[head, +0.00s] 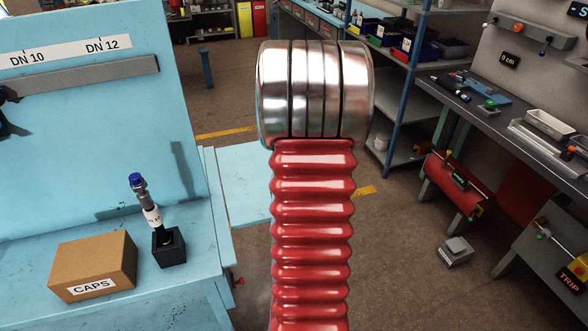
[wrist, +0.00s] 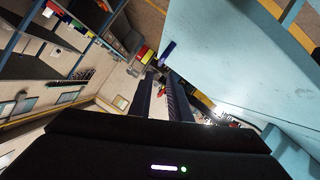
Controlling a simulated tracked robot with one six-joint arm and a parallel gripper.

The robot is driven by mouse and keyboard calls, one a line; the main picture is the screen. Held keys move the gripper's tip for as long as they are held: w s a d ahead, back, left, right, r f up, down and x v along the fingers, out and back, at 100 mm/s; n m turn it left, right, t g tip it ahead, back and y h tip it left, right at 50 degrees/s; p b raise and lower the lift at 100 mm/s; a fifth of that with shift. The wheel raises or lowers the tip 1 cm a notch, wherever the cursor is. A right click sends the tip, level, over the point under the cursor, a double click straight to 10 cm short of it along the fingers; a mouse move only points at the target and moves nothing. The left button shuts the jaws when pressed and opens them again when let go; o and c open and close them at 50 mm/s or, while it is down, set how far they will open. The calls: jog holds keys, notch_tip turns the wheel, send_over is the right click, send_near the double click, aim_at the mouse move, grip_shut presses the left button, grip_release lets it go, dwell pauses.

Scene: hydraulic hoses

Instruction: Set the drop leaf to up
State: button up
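A light-blue flat panel, which looks like the drop leaf (head: 245,180), shows beside the right edge of the left bench in the head view, partly hidden behind my red ribbed arm. I cannot tell its exact angle. In the wrist view a large light-blue panel (wrist: 235,50) fills the upper right, with a small dark-blue piece at its left edge (wrist: 168,49). My gripper (wrist: 162,75) shows in the wrist view as two dark fingers standing apart, with background between them and nothing held. In the head view my gripper is hidden.
The left light-blue bench (head: 130,300) carries a CAPS box (head: 92,266) and a hose fitting in a black block (head: 169,247). A small red knob (head: 239,282) sits on its right side. A shelf rack (head: 405,90) and a grey workbench (head: 500,125) stand right.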

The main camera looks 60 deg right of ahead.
jog(key=shift+v, duration=1.1)
jog(key=w+a+r+n+y, duration=0.1)
jog(key=w+a+r+y, duration=0.25)
jog(key=a, duration=0.85)
jog(key=w+a+r+n+y, duration=0.1)
jog(key=w+a+r+y, duration=0.3)
jog(key=a, duration=0.7)
jog(key=s+a+r+g+y, duration=0.1)
jog(key=s+a+r, duration=0.1)
jog(key=s+a, duration=0.2)
jog(key=s+a+r+n+g+y, duration=0.1)
jog(key=s+a+r, duration=0.2)
jog(key=a, duration=0.7)
jog(key=s+a+r+n+g+y, duration=0.1)
jog(key=s+a+r, duration=0.1)
jog(key=s+a, duration=0.3)
jog(key=a, duration=0.3)
jog(key=shift+r, duration=0.25)
jog(key=shift+s+d, duration=0.15)
jog(key=shift+d, duration=0.05)
